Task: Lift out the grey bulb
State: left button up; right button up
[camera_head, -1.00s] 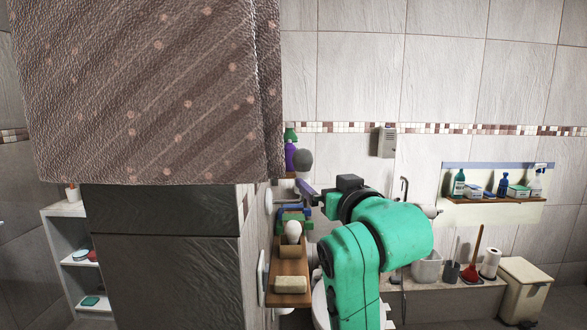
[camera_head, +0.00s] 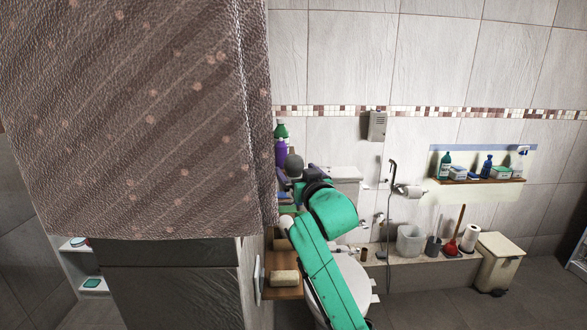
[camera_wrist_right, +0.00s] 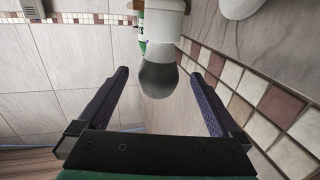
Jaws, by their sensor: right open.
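The grey bulb (camera_head: 294,162) shows in the head view just right of the hanging brown cloth. In the right wrist view the grey bulb (camera_wrist_right: 158,80) has a dark rounded end and a white neck or holder above it in the picture. My right gripper (camera_head: 297,174) is close to the bulb, its lower part covered by the gripper. In the wrist view my right gripper (camera_wrist_right: 159,76) is open, with purple fingers left and right of the bulb and clear gaps on both sides. My left gripper is not in view.
The large brown cloth (camera_head: 140,110) hangs close on the left. A wooden shelf (camera_head: 268,294) below holds a tan block (camera_head: 285,278) and a white bulb (camera_head: 286,221). Purple (camera_head: 281,152) and green (camera_head: 281,130) items stand behind. A tiled wall borders the wrist view's right side.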

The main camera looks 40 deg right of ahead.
jog(key=w, duration=0.1)
jog(key=w+d+p, duration=0.1)
jog(key=shift+w+d+r, duration=0.15)
jog(key=shift+w+r, duration=0.15)
jog(key=shift+r, duration=0.05)
jog(key=shift+w+d+f, duration=0.15)
jog(key=shift+w+f, duration=0.15)
jog(key=shift+w, duration=0.05)
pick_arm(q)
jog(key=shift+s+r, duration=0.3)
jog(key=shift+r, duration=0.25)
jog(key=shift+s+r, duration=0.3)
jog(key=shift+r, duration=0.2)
pick_arm(e)
jog(key=shift+s+r, duration=0.1)
jog(key=c, duration=1.1)
pick_arm(q)
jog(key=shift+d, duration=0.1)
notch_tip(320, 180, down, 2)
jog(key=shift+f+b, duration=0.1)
jog(key=shift+b, duration=1)
pick_arm(e)
notch_tip(320, 180, up, 20)
